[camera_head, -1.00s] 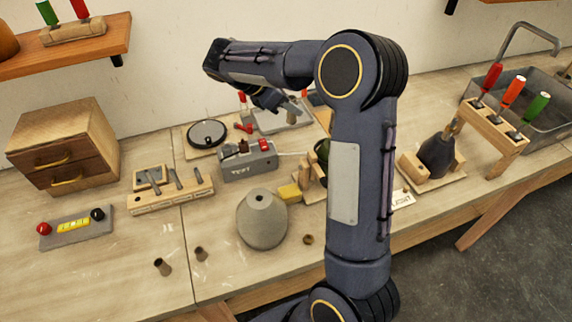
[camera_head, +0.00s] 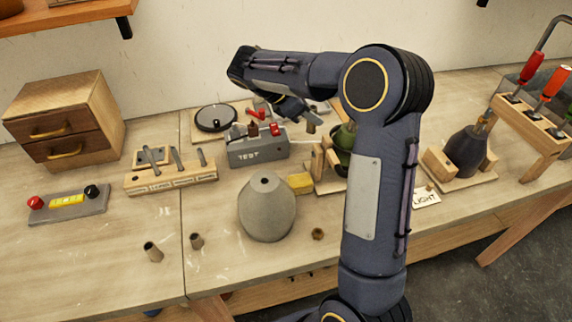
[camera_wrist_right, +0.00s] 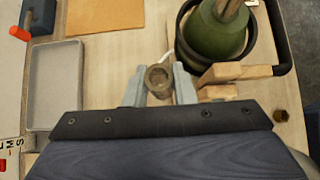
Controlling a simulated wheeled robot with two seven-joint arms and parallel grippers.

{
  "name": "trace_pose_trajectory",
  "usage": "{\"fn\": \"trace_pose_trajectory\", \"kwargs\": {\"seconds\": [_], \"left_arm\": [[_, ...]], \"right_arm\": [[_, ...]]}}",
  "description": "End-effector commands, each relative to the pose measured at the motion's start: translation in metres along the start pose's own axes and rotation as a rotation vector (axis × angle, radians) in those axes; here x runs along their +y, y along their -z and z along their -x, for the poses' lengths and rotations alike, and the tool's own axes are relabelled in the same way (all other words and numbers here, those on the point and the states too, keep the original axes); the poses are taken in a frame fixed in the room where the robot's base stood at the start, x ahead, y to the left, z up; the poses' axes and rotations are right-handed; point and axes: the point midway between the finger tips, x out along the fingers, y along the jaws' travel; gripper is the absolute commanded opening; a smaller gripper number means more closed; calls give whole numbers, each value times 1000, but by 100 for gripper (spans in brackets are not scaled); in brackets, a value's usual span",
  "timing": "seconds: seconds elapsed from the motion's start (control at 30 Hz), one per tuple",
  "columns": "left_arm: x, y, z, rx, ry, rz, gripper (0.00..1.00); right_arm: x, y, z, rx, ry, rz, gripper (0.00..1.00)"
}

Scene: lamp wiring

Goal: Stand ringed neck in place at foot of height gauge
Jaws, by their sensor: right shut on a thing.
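My right gripper (camera_head: 304,112) is shut on a small brown tubular neck (camera_head: 311,125). In the right wrist view the gripper (camera_wrist_right: 159,88) has a finger on each side of the neck (camera_wrist_right: 158,79), whose round open end faces the camera. In the head view the neck hangs just right of the grey TEST box, near the green lamp body (camera_head: 343,142). I cannot tell for sure which thing is the height gauge. A strip lettered S and M (camera_wrist_right: 9,150) shows at the left edge of the wrist view. My left gripper is not in view.
Two loose necks (camera_head: 152,252) stand at the front left, and a small brown ring (camera_head: 318,234) lies near the grey vase-shaped base (camera_head: 267,208). The TEST box (camera_head: 258,149), a wooden tool block (camera_head: 170,178) and a grey tray (camera_wrist_right: 55,85) stand nearby. My arm hides some bench.

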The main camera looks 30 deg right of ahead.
Motion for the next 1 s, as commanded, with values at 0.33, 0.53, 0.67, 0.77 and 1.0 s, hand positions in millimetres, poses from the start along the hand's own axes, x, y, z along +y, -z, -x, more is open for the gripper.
{"fn": "trace_pose_trajectory", "kwargs": {"seconds": [0.33,0.53,0.67,0.77,1.0], "left_arm": [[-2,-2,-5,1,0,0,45],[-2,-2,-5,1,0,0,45],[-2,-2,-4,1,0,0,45],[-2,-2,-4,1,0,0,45],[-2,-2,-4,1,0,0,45]], "right_arm": [[-1,40,-41,-1,3,4,1],[0,52,-52,-1,2,2,1],[0,64,-65,-1,3,5,1],[0,73,-74,0,2,2,1],[0,74,-75,1,0,0,1]]}}
